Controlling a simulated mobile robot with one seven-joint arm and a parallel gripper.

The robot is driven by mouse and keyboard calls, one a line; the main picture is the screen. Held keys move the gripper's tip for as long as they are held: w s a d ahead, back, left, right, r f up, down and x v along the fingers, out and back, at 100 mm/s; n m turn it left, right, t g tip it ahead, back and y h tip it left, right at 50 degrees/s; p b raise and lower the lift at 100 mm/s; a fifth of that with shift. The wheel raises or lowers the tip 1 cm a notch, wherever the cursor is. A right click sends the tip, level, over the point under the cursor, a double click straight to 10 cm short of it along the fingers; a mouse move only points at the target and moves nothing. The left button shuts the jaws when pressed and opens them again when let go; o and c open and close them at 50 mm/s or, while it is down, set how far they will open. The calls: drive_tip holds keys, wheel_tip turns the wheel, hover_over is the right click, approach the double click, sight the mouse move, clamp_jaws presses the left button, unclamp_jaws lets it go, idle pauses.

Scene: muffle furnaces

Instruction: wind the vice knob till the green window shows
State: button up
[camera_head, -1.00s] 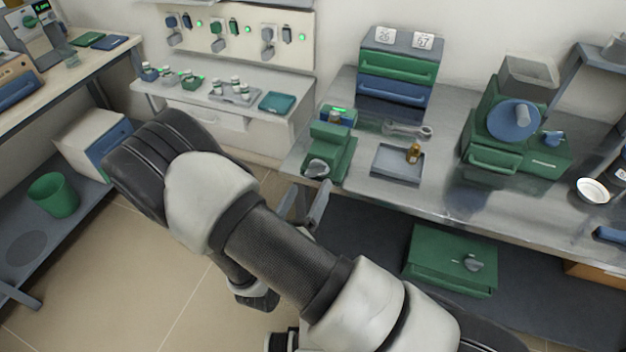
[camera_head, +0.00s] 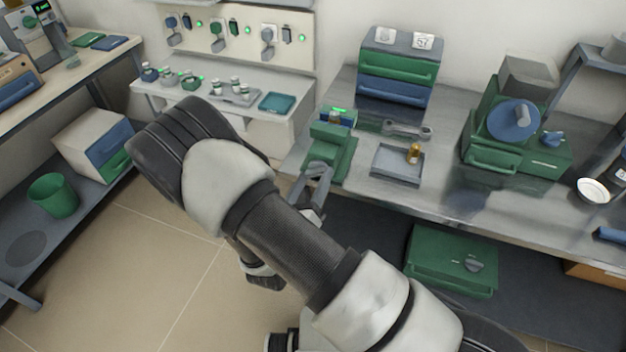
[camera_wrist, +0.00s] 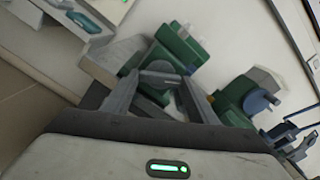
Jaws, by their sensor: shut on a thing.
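The green vice (camera_head: 330,146) stands at the left front corner of the steel bench. A bright green strip (camera_head: 340,110) glows at its back end; I cannot tell whether this is the vice's window. My gripper (camera_head: 317,172) is at the front of the vice, with its fingers shut on the grey knob, which they mostly hide in the head view. In the wrist view, my gripper (camera_wrist: 160,80) has its two fingers on either side of the knob (camera_wrist: 161,76), with the green vice (camera_wrist: 180,48) just beyond.
A grey tray (camera_head: 397,165) with a small brown bottle (camera_head: 414,153) lies right of the vice. A wrench (camera_head: 407,130) lies behind it. A green drawer unit (camera_head: 397,66) stands at the back. A green machine with a blue disc (camera_head: 514,121) stands farther right.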

drive_tip(key=shift+m+b, duration=0.35)
drive_tip(key=shift+m, duration=0.95)
drive_tip(key=o, duration=1)
drive_tip(key=shift+o, duration=0.2)
drive_tip(key=shift+s, duration=0.1)
drive_tip(key=v, duration=1.7)
drive_tip(key=shift+s, duration=0.15)
drive_tip(key=shift+a, duration=0.1)
